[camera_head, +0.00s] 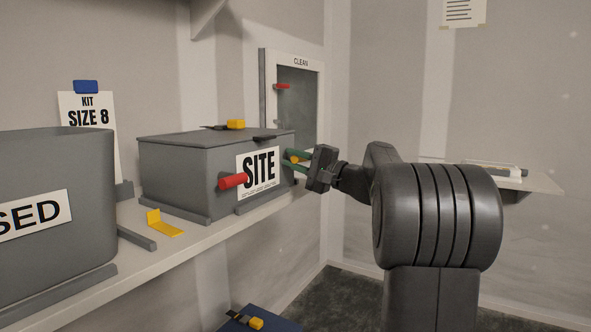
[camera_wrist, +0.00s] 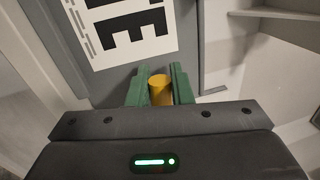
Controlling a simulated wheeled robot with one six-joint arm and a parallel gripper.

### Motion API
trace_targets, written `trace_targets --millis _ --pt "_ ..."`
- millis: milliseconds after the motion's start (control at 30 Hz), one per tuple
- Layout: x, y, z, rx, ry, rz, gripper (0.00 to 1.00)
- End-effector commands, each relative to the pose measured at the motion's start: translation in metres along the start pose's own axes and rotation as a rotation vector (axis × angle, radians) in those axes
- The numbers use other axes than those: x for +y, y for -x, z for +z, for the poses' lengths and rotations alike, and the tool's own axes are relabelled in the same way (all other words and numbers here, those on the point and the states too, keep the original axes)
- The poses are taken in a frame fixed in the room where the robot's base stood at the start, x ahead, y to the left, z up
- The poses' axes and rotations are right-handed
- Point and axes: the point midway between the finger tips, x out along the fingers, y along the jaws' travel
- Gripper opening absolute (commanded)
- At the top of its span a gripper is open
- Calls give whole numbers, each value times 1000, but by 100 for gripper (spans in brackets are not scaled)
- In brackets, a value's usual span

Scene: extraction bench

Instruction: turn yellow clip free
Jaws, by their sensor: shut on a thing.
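A grey box (camera_head: 172,172) with a white SITE label (camera_head: 258,172) stands on the bench. My gripper (camera_head: 296,158) is at the right end of the label face, level with the box's upper half. Its green fingers are shut on a yellow clip (camera_wrist: 161,88), which shows as a rounded yellow piece between them in the wrist view. In the head view only a little of this clip shows between the fingers. Where the clip meets the box is hidden. A red peg-like handle (camera_head: 232,181) sticks out at the label's left edge.
A yellow block (camera_head: 236,124) sits on the box lid, and a bent yellow piece (camera_head: 163,224) lies on the bench (camera_head: 190,245). A grey bin (camera_head: 40,245) stands at left. A CLEAN hatch (camera_head: 297,100) with a red handle is behind. A side shelf (camera_head: 535,183) is at right.

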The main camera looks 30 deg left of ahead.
Motion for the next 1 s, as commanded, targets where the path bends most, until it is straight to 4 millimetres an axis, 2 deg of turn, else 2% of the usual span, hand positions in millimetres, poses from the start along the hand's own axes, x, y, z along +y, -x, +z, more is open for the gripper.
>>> trace_targets --millis 33,300,767,800,867,1000 --pt "5 1 -1 -4 20 1 0" --pt "5 1 0 -19 88 3 0" --pt "5 1 0 -21 97 4 0" --pt "5 1 0 -21 97 4 26" --pt "5 1 0 -20 97 3 37" --pt "4 1 0 -20 97 2 39"
